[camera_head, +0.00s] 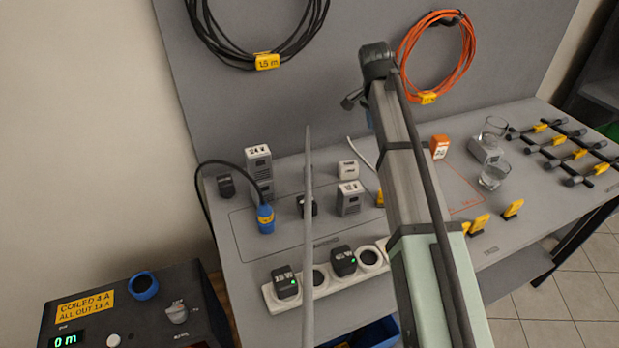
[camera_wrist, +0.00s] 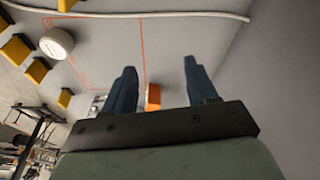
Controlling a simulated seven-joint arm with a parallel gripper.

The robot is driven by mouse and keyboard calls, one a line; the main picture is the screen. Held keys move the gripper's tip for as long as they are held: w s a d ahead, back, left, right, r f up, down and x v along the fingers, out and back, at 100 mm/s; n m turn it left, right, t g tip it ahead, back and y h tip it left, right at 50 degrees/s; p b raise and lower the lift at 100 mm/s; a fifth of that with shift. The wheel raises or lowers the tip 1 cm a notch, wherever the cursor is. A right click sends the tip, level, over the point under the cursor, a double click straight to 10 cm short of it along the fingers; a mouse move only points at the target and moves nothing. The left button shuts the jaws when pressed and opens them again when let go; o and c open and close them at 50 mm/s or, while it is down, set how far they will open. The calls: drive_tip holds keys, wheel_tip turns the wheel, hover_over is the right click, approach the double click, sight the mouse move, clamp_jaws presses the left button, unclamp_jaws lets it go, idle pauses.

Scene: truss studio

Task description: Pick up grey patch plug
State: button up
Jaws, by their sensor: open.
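I cannot tell for sure which thing is the grey patch plug. Several grey blocks stand on the bench: a tall one (camera_head: 258,168) with a white labelled top at the back left, a shorter one (camera_head: 348,200) near the middle, and a pale one (camera_head: 348,170) behind it. My gripper (camera_wrist: 160,68) shows in the wrist view with two blue fingers apart and nothing between their tips. An orange block (camera_wrist: 153,97) shows beyond the fingers; it is apart from them. In the head view my arm hides part of the bench, and the gripper is mostly hidden.
A white power strip (camera_head: 325,287) with black adapters lies at the bench front. A blue connector (camera_head: 265,218) on a black cable stands at left. Glasses (camera_head: 494,176) and yellow-tagged rods (camera_head: 570,153) are at right. A black control box (camera_head: 125,310) stands at lower left.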

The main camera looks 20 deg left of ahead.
sight(308, 168)
drive_tip(key=s+a+n+g+y, duration=0.2)
drive_tip(key=s+a+n, duration=0.3)
drive_tip(key=s+a, duration=0.85)
drive_tip(key=f, duration=0.2)
drive_tip(key=w+a+f, duration=0.1)
drive_tip(key=f, duration=0.2)
drive_tip(key=a+f, duration=0.1)
drive_tip(key=f, duration=0.2)
drive_tip(key=shift+w+f, duration=0.25)
drive_tip(key=shift+s+a+f, duration=0.1)
drive_tip(key=shift+a+f, duration=0.1)
drive_tip(key=shift+f, duration=1.15)
drive_tip(key=shift+a+f, duration=0.15)
drive_tip(key=shift+f, duration=1.15)
drive_tip(key=shift+c, duration=0.4)
clamp_jaws()
drive_tip(key=shift+r, duration=0.1)
